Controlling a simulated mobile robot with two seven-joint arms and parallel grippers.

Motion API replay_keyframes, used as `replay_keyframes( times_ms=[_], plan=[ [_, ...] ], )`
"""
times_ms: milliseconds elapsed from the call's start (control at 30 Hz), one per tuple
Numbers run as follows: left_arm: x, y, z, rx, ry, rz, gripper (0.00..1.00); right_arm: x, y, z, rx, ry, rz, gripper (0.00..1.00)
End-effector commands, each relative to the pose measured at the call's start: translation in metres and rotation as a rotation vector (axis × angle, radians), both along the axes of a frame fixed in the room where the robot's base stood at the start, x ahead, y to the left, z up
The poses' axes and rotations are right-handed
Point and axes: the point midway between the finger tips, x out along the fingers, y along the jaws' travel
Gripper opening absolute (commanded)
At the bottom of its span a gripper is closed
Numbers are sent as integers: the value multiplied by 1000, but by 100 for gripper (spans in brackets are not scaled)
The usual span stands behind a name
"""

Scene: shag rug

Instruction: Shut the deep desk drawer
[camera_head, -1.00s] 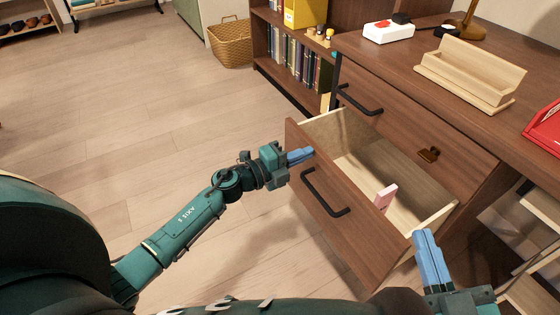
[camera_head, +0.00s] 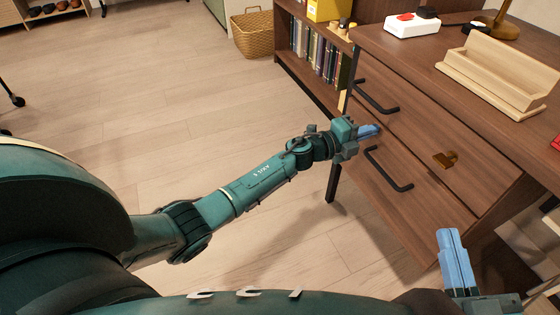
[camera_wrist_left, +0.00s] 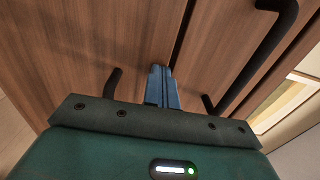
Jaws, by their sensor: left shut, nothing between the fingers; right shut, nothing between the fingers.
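The deep desk drawer (camera_head: 425,205) is the lower wooden drawer, with a black bar handle (camera_head: 388,170). Its front looks flush with the drawer above, and its inside is hidden. My left gripper (camera_head: 377,130) is shut and empty, with its blue fingertips at the upper left part of the drawer front, above the handle. In the left wrist view the shut fingers (camera_wrist_left: 160,80) point at the wood beside a dark seam; whether they touch it I cannot tell. My right gripper (camera_head: 450,235) is shut and empty, near the drawer's lower right.
The desk top (camera_head: 405,55) holds a wooden organiser (camera_head: 500,80) and a white box (camera_head: 411,26). A bookshelf and a wicker basket (camera_head: 257,35) stand behind.

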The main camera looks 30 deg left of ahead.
Motion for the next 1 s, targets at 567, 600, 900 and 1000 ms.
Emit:
replay_keyframes(
  times_ms=[567, 600, 900, 1000],
  plan=[
    [8, -7, 2, 0, -4, 3, 0, -1, 2, 5, 7, -13, 13, 0],
    [8, -7, 2, -1, -3, 3, 0, -1, 2, 5, 7, -13, 13, 0],
    [6, -1, 2, -1, -3, 1, 0, -1, 2, 2, 4, -4, 9, 0],
    [4, 7, 2, 0, -1, 0, 0, 0, 1, 1, -2, -3, 4, 0]
  ],
)
